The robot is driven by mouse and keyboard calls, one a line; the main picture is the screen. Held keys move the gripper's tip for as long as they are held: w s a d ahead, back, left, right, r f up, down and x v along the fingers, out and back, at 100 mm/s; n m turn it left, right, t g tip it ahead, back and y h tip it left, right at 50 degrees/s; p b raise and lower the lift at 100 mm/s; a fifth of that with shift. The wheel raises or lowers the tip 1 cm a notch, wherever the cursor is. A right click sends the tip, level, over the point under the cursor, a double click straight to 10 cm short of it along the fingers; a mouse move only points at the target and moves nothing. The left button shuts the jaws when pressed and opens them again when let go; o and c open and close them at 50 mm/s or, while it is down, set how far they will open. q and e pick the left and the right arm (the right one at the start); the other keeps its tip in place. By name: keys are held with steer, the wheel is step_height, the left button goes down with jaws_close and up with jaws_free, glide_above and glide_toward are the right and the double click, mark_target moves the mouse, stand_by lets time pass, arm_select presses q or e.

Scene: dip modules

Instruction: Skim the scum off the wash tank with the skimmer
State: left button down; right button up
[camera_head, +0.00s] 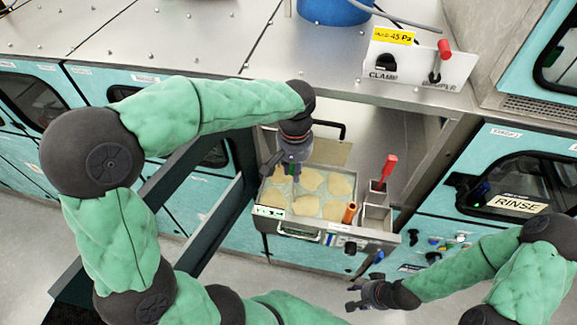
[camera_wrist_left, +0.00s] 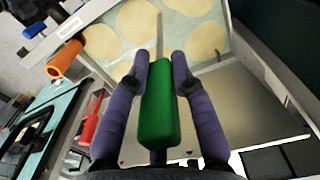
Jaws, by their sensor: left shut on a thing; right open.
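The wash tank (camera_head: 258,213) is a metal basin with several pale yellow scum patches (camera_head: 305,206) on its liquid; the patches also show in the left wrist view (camera_wrist_left: 137,22). My left gripper (camera_head: 290,168) is over the tank's far left part. In the left wrist view my left gripper (camera_wrist_left: 160,75) is shut on a green handle (camera_wrist_left: 159,110), which I take to be the skimmer's. A thin rod runs from the handle toward the scum; its far end is hidden. My right gripper (camera_head: 362,296) is open and empty, in front of and below the tank's right side.
An orange handle (camera_head: 350,212) and a red-handled tool (camera_head: 387,168) stand at the tank's right, by a small metal holder (camera_head: 377,216). A clamp panel (camera_head: 420,64) with a red-knobbed lever is behind. A rinse unit (camera_head: 517,203) stands right.

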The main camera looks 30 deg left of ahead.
arm_select(q)
steer(key=shift+w+d, duration=0.2)
steer(key=shift+d, duration=0.75)
steer(key=shift+w+d, duration=0.2)
steer(key=shift+d, duration=0.75)
steer(key=w+d+p, duration=0.1)
steer(key=w+d, duration=0.1)
steer(key=d, duration=0.7)
steer(key=shift+w+d, duration=0.15)
steer(key=shift+d, duration=0.05)
steer(key=shift+w, duration=0.1)
stand_by(0.4)
steer(key=w+a+p, duration=0.2)
steer(key=w, duration=0.6)
steer(key=shift+p, duration=0.35)
stand_by(0.6)
steer(key=shift+a, duration=0.15)
steer(key=s+a+b, duration=0.1)
steer(key=s+a, duration=0.1)
steer(key=a, duration=0.7)
steer(key=shift+s, duration=0.15)
stand_by(1.1)
steer(key=shift+a+r, duration=0.1)
